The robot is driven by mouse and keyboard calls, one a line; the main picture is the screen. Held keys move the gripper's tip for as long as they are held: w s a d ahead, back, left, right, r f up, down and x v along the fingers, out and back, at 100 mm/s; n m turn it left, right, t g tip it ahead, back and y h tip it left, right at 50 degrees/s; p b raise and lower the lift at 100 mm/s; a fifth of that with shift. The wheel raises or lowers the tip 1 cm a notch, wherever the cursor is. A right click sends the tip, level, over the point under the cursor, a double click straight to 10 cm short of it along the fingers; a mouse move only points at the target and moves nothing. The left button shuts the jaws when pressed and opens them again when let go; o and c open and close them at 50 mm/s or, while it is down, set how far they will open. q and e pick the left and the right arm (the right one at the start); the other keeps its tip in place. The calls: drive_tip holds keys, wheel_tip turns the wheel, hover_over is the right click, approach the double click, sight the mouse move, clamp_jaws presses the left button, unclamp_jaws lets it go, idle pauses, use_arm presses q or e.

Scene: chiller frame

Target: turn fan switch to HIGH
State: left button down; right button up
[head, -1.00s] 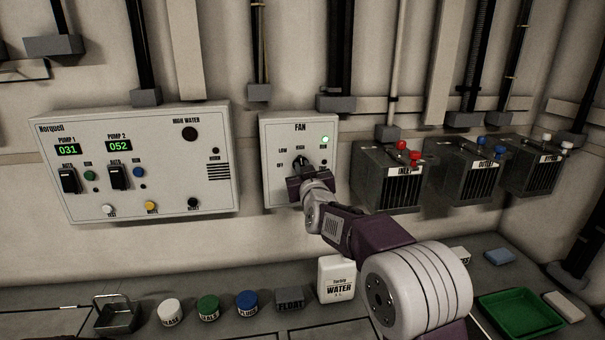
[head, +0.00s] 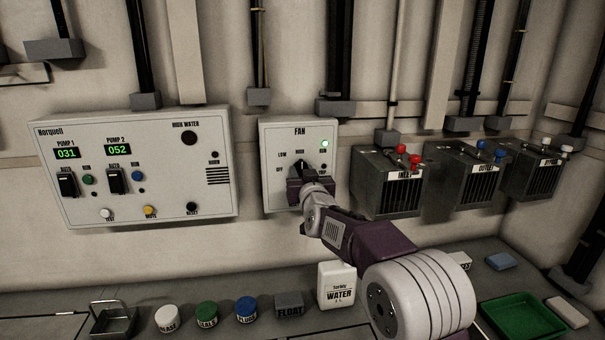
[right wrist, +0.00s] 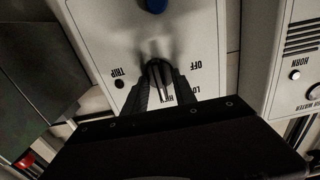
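The fan panel (head: 270,190) is a pale box on the wall, marked OFF, LOW and HIGH around a dark rotary switch (head: 299,166). My right gripper (head: 300,176) is at the switch and hides its lower part in the head view. In the right wrist view, which is upside down, the gripper's fingers (right wrist: 160,80) lie on both sides of the switch (right wrist: 157,70) and appear closed on it. The switch's pale pointer line points toward the partly hidden HIGH label (right wrist: 166,100). A green lamp (head: 324,143) on the panel is lit. My left gripper is not in view.
The Norquell pump panel (head: 120,205) is on the wall to the left. Dark boxes with red, blue and white knobs, the nearest marked INLET (head: 390,195), are close on the right. Below, a white water jug (head: 337,288) and several tubs stand on the bench.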

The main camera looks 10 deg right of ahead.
drive_tip(key=s+b, duration=0.1)
drive_tip(key=s, duration=0.8)
